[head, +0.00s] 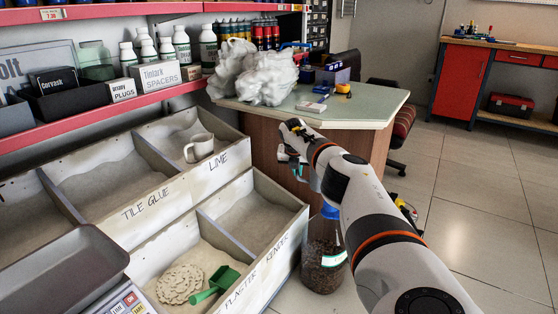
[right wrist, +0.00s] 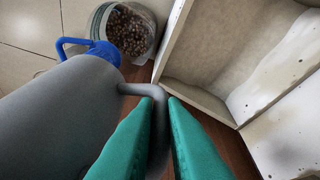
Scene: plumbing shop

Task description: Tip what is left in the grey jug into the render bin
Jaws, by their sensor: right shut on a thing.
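The grey jug (right wrist: 60,115) fills the left of the right wrist view. My right gripper (right wrist: 161,105) has its teal fingers shut on the jug's handle (right wrist: 135,89). In the head view my right gripper (head: 292,160) is in front of the table's side, beyond the render bin's far right corner; the jug cannot be made out there. The render bin (head: 287,232) is the right compartment of the front trough, with pale powder inside. A pale compartment, apparently this bin, shows in the right wrist view (right wrist: 202,98), to the right of the jug. The jug's contents are hidden. My left gripper is out of view.
A green scoop (head: 216,283) lies in the plaster bin. A beige mug (head: 199,147) sits in the lime bin. A table (head: 370,105) stands behind my gripper.

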